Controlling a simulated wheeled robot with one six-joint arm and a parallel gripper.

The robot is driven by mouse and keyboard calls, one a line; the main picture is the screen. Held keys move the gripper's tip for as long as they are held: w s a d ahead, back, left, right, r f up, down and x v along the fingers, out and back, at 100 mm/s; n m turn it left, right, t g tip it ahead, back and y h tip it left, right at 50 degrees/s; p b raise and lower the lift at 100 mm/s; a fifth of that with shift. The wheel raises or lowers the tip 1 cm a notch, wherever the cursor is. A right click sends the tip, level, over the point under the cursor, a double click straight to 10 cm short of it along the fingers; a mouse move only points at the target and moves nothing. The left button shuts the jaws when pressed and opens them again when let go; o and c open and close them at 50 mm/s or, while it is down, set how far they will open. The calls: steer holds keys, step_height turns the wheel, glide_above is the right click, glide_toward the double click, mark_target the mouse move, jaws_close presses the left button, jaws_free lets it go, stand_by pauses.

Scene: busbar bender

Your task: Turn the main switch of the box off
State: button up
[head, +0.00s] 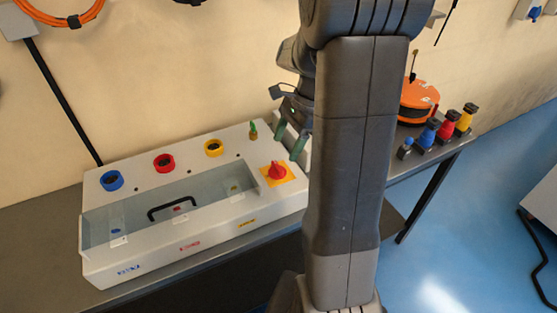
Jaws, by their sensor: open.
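The white box (215,166) stands on the workbench in the head view. Its main switch (277,171) is a red rotary knob on a yellow square plate, at the right part of the box's top. The angle of its grip is hard to read at this size. My gripper (288,147) is open, with two green-tipped fingers pointing down above and just behind the switch. It looks empty and apart from the knob. My arm hides the box's right end and part of the gripper.
A clear cover with a black handle (172,208) lies over the box's front. Blue, red and yellow ring sockets (213,148) and a small green-topped peg (253,130) line its back. Coloured connectors (448,127) and an orange reel (418,100) stand on the bench at right.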

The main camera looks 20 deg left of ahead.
mark_target(278, 165)
steer(key=x, duration=0.6)
steer(key=shift+s+f, duration=0.15)
steer(key=shift+f, duration=0.2)
steer(key=c, duration=1)
